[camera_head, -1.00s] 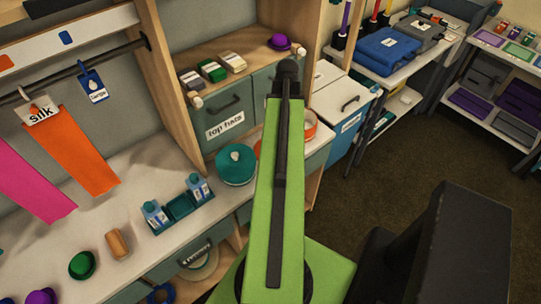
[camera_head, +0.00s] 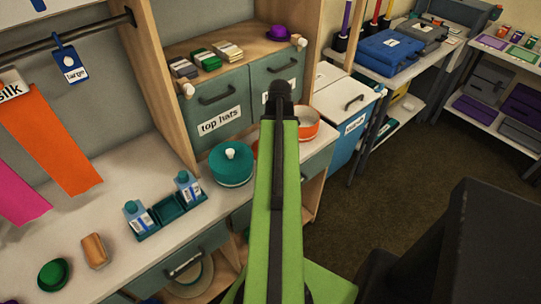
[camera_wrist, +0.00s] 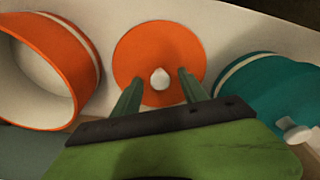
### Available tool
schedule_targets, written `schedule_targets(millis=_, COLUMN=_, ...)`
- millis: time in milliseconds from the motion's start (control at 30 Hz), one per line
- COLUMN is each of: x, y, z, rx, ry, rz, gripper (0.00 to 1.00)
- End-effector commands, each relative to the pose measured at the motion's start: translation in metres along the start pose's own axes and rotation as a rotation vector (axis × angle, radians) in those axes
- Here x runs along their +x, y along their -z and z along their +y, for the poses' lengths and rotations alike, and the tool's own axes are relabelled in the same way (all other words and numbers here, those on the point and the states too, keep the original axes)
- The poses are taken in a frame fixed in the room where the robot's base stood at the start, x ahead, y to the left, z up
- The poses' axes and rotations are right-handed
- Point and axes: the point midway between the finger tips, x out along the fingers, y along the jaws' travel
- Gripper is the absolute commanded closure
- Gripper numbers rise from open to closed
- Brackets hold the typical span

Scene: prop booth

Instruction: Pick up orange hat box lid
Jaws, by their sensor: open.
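The orange hat box lid (camera_wrist: 160,48) is a flat orange disc with a white knob (camera_wrist: 159,79) at its centre, lying on the white counter in the wrist view. My gripper (camera_wrist: 159,75) is open, its two green fingers reaching over the lid on either side of the knob. I cannot tell whether they touch it.
The open orange hat box (camera_wrist: 50,65) stands left of the lid in the wrist view and shows in the head view (camera_head: 308,124). A lidded teal hat box (camera_wrist: 270,92) stands close on the right. Drawers labelled "top hats" (camera_head: 219,121) rise behind the counter.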

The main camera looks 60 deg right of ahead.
Motion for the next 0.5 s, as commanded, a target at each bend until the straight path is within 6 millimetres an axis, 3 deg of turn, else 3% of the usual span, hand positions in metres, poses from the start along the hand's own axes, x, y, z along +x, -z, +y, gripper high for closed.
schedule_targets(millis=133, x=-0.0022, y=0.0005, z=-0.0002, rx=0.0, ry=0.0, rz=0.0, gripper=0.49)
schedule_targets(millis=500, x=-0.0022, y=0.0009, z=-0.0004, rx=-0.001, ry=0.0, rz=0.0, gripper=0.98)
